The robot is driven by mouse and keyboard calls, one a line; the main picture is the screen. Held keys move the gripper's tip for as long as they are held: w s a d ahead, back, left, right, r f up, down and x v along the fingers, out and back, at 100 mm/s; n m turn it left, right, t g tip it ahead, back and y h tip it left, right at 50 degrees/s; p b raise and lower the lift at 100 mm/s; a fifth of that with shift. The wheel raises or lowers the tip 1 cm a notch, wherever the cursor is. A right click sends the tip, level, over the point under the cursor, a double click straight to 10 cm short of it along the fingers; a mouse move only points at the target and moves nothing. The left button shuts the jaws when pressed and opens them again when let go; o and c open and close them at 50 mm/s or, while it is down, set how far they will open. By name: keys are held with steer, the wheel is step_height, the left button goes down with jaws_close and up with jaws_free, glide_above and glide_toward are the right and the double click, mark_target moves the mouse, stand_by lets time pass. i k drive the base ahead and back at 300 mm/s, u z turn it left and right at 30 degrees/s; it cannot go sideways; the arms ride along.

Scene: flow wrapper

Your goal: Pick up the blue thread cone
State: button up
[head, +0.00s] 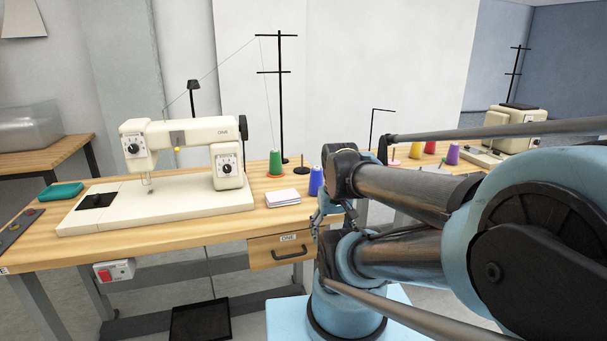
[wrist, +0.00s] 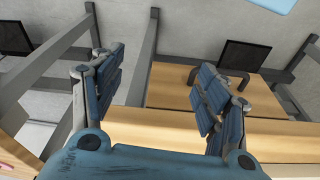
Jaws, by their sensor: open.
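The blue thread cone (head: 316,181) stands upright on the wooden sewing table (head: 130,251), near its right end, in the head view. My gripper (head: 326,212) is just in front of and below the cone, near the table's edge, partly hidden by my arm. In the wrist view my gripper (wrist: 162,92) shows two blue padded fingers spread wide apart with nothing between them. The cone is not visible in the wrist view.
A white sewing machine (head: 184,150) stands further left. A drawer (head: 284,250) hangs under the tabletop.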

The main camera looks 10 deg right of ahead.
mark_target(316, 177)
steer(key=z, duration=0.45)
steer(key=k, duration=1.15)
steer(key=z, duration=0.9)
steer(key=i, duration=1.05)
steer(key=u, duration=0.6)
